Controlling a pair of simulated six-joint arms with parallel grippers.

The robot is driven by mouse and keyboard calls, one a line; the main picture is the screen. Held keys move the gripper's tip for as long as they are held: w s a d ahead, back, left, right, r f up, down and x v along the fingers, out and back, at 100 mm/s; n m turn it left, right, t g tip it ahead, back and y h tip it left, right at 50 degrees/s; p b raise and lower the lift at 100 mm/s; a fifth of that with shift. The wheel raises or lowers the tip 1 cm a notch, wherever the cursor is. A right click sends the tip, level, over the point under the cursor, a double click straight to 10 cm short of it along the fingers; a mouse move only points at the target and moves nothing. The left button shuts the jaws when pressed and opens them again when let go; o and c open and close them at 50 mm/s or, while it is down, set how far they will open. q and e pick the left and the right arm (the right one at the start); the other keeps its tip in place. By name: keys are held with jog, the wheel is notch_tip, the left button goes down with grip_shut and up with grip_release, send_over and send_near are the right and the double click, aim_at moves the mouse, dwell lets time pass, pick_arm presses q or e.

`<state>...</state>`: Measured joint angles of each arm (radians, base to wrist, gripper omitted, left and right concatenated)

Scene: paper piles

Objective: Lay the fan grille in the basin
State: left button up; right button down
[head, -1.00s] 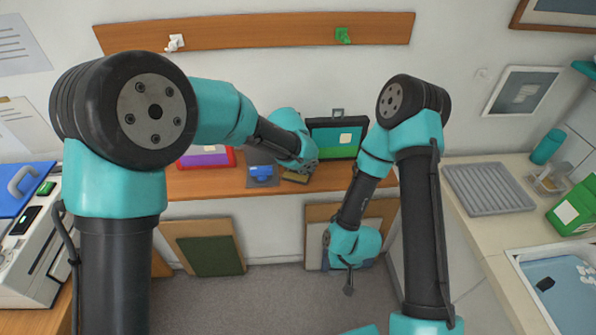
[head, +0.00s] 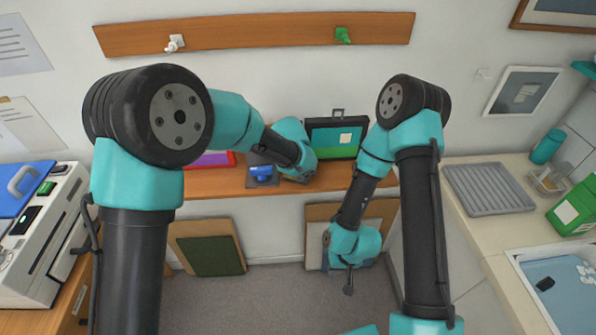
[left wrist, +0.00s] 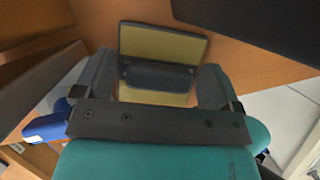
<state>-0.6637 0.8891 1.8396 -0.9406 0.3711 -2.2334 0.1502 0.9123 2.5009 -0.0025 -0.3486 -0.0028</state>
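I cannot pick out a fan grille for sure in either view. A white-rimmed basin (head: 515,252) with a blue inside is at the lower right of the head view. My left gripper (left wrist: 157,82) is over the wooden desk, its two fingers spread apart. A yellowish flat piece with a dark bar across it (left wrist: 165,45) lies on the desk ahead of and between the fingers; I cannot tell whether they touch it. In the head view my left wrist hides most of this spot. My right gripper (head: 348,285) hangs low in front of the desk, too small to read.
A dark and green case (head: 335,138) and a blue object (head: 262,173) stand on the desk. Boards (head: 208,248) lean below it.

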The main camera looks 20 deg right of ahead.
pick_arm(q)
jog(key=c, duration=0.4)
jog(key=shift+r, duration=0.1)
jog(key=shift+r, duration=1.5)
jog(key=shift+s+r, duration=0.2)
jog(key=shift+s, duration=0.05)
jog(key=s+a, duration=0.1)
jog(key=s, duration=0.4)
jog(key=s+a+r, duration=0.1)
jog(key=s+a, duration=0.1)
jog(key=s, duration=0.3)
jog(key=s+a, duration=0.1)
jog(key=s, duration=0.4)
jog(key=shift+a+r, duration=0.2)
